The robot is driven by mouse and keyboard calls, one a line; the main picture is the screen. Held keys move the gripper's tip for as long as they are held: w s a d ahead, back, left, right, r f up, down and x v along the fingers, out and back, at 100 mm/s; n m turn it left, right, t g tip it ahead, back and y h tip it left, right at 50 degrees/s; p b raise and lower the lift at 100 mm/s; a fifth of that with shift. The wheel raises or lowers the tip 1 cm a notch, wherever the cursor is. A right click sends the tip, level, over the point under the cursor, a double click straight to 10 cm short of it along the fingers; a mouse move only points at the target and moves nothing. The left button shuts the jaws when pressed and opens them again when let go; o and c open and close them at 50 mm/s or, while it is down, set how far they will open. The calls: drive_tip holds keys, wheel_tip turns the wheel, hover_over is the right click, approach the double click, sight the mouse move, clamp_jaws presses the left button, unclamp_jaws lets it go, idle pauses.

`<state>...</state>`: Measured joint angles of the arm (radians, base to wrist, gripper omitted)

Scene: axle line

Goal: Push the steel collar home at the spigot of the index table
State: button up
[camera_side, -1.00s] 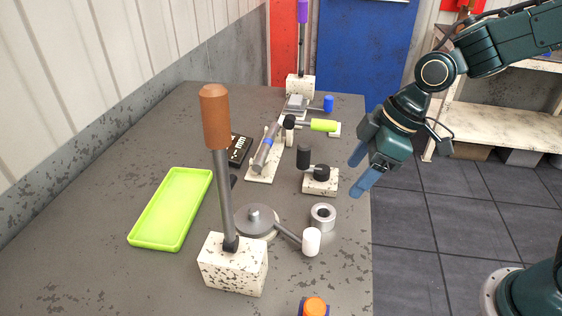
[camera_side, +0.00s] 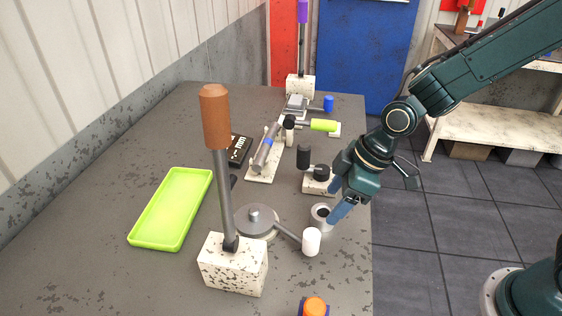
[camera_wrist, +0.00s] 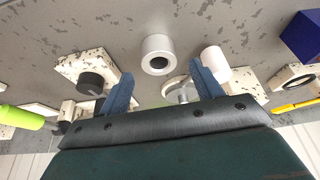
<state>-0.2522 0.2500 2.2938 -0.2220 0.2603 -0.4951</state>
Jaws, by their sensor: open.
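The steel collar (camera_side: 319,224) is a short grey ring standing on the bench near its right edge. It also shows whole in the wrist view (camera_wrist: 157,47), ahead of the fingertips. The index table (camera_side: 268,232) is a round grey disc to the collar's left, with a short spigot (camera_side: 258,213) at its centre, bare of any ring. An arm with a white knob (camera_side: 311,242) reaches out from the disc. My gripper (camera_side: 334,188) is open and empty, above and beside the collar. In the wrist view, my fingers and palm partly hide the index table (camera_wrist: 178,86).
A tall lever with a brown handle (camera_side: 215,118) stands on a speckled block left of the index table. A black-knobbed block (camera_side: 318,184) stands just behind the collar. A green tray (camera_side: 158,240) lies at left. An orange knob (camera_side: 315,306) is at the front.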

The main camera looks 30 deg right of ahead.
sight(323, 210)
drive_tip(key=shift+f, duration=0.1)
drive_tip(key=shift+x, duration=2.5)
drive_tip(key=shift+w, duration=0.15)
drive_tip(key=shift+c, duration=0.5)
drive_tip(key=c, duration=1.2)
drive_tip(key=shift+o, duration=0.2)
drive_tip(key=shift+r, duration=0.25)
wheel_tip(323, 210, up, 20)
drive_tip(key=shift+a+f, duration=0.1)
drive_tip(key=shift+f, duration=0.1)
